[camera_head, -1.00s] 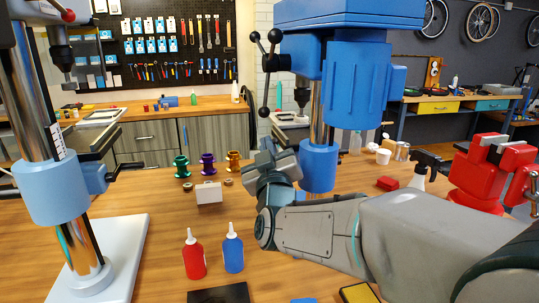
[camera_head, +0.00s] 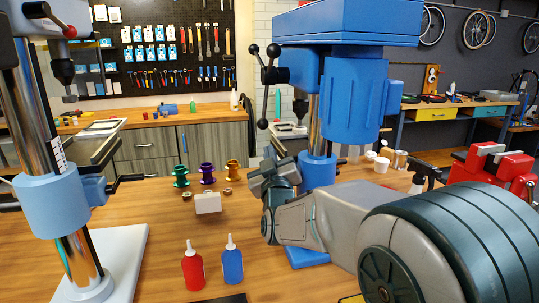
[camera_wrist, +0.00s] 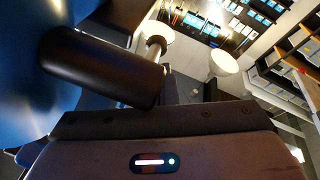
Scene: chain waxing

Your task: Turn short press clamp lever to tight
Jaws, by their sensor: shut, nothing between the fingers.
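A blue drill press (camera_head: 352,100) stands right of centre on the wooden bench, its blue collar (camera_head: 318,171) around a metal column. A second press with a light blue collar (camera_head: 52,203) stands at the left. I cannot tell which one counts as the short press. My gripper (camera_head: 268,168) is shut and empty, just left of the blue press's collar. In the wrist view a black lever handle (camera_wrist: 100,65) on a metal rod is close in front of my gripper, beside a blue surface (camera_wrist: 30,60). I cannot tell whether they touch. The lever's mount is hidden in the head view.
A red bottle (camera_head: 193,270) and a blue bottle (camera_head: 232,265) stand at the front. A white box (camera_head: 207,202) and several coloured spools (camera_head: 206,173) stand behind them. A red vise (camera_head: 490,165) is at the right. The bench between the left press and the bottles is mostly clear.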

